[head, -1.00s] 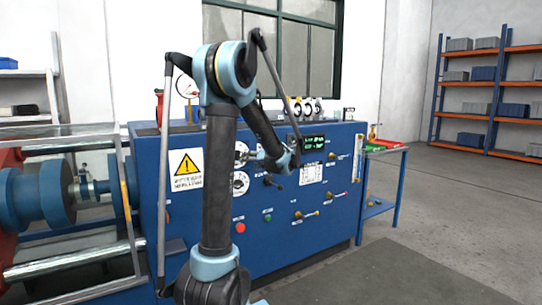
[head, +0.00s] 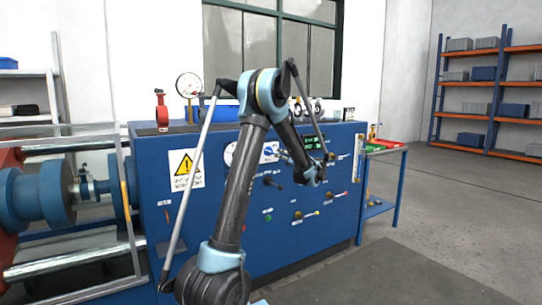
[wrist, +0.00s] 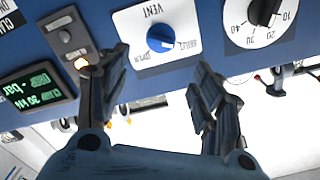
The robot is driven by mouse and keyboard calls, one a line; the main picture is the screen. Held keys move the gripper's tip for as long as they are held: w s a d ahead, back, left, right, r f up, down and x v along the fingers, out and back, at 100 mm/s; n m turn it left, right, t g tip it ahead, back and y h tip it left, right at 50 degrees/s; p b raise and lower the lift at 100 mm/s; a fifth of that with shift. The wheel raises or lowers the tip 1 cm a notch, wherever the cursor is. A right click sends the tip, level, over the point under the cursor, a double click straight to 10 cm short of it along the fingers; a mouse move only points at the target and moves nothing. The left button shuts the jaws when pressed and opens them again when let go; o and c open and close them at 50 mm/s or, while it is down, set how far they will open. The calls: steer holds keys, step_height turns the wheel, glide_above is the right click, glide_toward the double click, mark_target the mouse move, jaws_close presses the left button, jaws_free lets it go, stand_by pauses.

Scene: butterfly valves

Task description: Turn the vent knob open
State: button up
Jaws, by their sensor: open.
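The vent knob (wrist: 161,38) is a round blue knob on a white plate lettered VENT, at the top middle of the wrist view. A pale mark shows on its face. Small lettering below it is inverted and partly readable as open. In the head view the knob (head: 269,152) is small, on the blue machine's front, left of my wrist. My gripper (wrist: 160,64) is open and empty. Its two dark fingers stand apart below the knob in the wrist view, and the knob is not between them. In the head view the fingers are too small to make out.
The blue machine panel (head: 287,232) carries several other knobs and buttons. A dial (wrist: 260,20) lies right of the vent plate, and a green display (wrist: 32,90) lies left. A pressure gauge (head: 188,85) stands on top. Floor in front is clear.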

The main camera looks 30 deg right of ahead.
mark_target(270, 152)
steer(key=w, duration=1.2)
steer(key=shift+c, duration=0.6)
steer(key=c, duration=0.9)
